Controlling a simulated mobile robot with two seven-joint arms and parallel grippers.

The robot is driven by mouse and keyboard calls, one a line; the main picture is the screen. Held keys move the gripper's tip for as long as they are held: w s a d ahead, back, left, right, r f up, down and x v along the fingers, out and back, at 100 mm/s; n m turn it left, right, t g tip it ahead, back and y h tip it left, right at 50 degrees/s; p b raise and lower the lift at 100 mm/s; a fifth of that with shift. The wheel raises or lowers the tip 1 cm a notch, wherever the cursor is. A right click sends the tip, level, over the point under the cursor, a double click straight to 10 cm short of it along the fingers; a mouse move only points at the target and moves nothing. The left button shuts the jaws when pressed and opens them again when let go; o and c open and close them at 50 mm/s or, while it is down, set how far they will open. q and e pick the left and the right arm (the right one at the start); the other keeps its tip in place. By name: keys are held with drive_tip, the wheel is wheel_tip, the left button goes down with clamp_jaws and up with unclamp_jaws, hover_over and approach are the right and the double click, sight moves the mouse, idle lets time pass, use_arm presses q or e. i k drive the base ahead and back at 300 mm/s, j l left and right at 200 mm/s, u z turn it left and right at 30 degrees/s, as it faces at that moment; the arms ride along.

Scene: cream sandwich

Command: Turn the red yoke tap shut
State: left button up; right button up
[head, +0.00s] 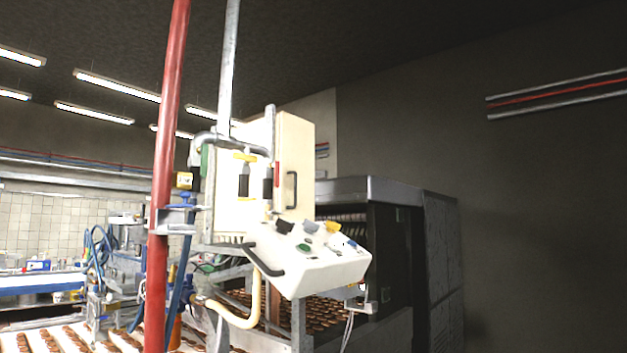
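A small upright red piece (277,174), which looks like the red tap handle, shows beside a dark fitting (267,188) at the front of a cream cabinet (295,150). It is too small to tell its yoke shape or how far it is turned. A grey pipe (235,142) with a yellow handle (245,157) runs just left of it. Neither of my grippers is in view.
A thick red upright pipe (168,130) stands in front at left, with a metal bracket (176,220). A tilted cream control box (312,258) with coloured knobs juts out below the cabinet. Conveyors carry brown biscuits (45,341). A dark machine housing (440,260) stands right.

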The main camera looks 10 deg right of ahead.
sight(276, 165)
drive_tip(key=i+l+u, duration=0.1)
drive_tip(key=l, duration=0.2)
drive_tip(key=i+l+u, duration=0.1)
drive_tip(key=l, duration=0.25)
drive_tip(key=i+l+u, duration=0.1)
drive_tip(key=l, duration=0.25)
drive_tip(key=i+l, duration=0.15)
drive_tip(key=l, duration=0.2)
drive_tip(key=j+u, duration=0.05)
